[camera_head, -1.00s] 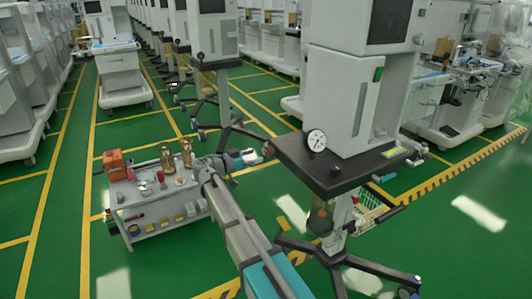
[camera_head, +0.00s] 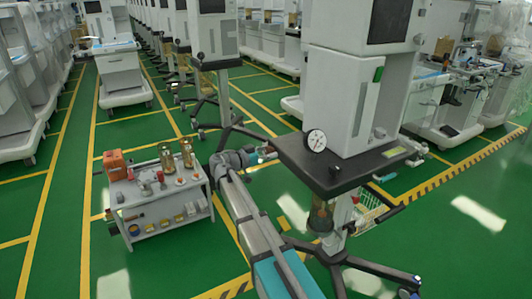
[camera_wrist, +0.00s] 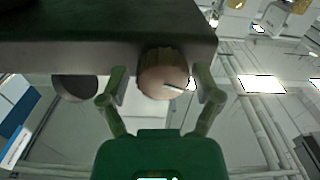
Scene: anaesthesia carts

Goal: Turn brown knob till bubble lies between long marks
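The brown knob (camera_wrist: 160,72) has a ribbed rim and a pale round face with a light line on it. It sits at the edge of a dark slab in the wrist view. My gripper (camera_wrist: 160,82) is open, with one green finger on each side of the knob and what look like small gaps to it. In the head view my gripper (camera_head: 264,154) is at the left edge of the black shelf (camera_head: 290,158) of the near cart. The knob cannot be made out there. I can make out no bubble or long marks in either view.
A round white dial (camera_head: 316,140) stands on the shelf. A brownish cylinder (camera_head: 321,217) hangs below it, above the cart's dark legs (camera_head: 365,266). A grey trolley (camera_head: 160,232) with several small parts stands at the left. Green floor (camera_head: 150,275) lies open in front.

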